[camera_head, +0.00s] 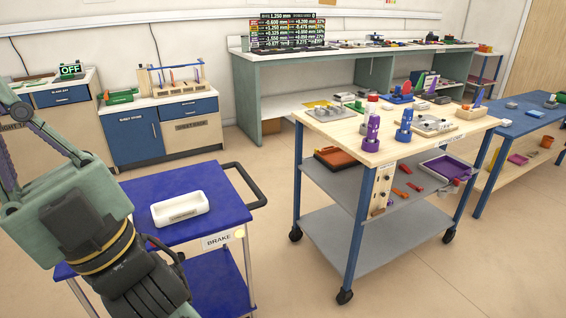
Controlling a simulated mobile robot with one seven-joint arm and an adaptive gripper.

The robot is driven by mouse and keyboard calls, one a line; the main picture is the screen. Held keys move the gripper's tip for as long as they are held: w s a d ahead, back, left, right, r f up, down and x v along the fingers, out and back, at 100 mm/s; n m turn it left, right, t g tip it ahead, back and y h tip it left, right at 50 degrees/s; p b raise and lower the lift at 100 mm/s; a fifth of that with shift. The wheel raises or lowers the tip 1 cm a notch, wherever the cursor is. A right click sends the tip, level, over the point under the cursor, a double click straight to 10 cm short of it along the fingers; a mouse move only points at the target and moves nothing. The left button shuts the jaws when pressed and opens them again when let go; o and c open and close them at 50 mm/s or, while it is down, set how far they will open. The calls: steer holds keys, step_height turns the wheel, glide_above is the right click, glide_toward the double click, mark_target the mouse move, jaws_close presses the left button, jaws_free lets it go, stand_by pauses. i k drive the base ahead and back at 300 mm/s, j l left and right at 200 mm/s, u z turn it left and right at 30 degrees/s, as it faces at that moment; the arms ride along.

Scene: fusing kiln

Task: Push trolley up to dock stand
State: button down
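A blue trolley (222,217) with a black push handle (249,186) stands at the lower left. It has a blue top, a lower blue shelf and a label reading BRAKE (217,240) with a pale round knob beside it. A white tray (180,209) sits on its top. My gripper (168,268) is at the front edge of the trolley, partly cut off by the bottom of the view. My wrist hides the trolley's left front part. I cannot tell whether the fingers touch the trolley or are open. No stand is clearly marked as a dock.
A wheeled wooden-topped cart (348,129) loaded with tools stands to the right, with floor between it and the trolley. Blue cabinets (136,144) and a green workbench (273,88) line the back wall. A blue table (521,119) stands at far right. Bare floor (430,285) lies front right.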

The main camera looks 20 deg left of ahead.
mark_target(218, 289)
steer(key=i+l+u, duration=0.1)
steer(key=u, duration=0.85)
steer(key=i+l+u, duration=0.1)
steer(key=l+u, duration=0.95)
steer(key=l, duration=0.5)
steer(key=k+l+u, duration=0.15)
steer(key=l, duration=0.95)
steer(key=k+l, duration=0.1)
steer(key=l, duration=0.35)
steer(key=i+l+z, duration=0.2)
steer(key=z, duration=0.3)
steer(key=i+z, duration=0.45)
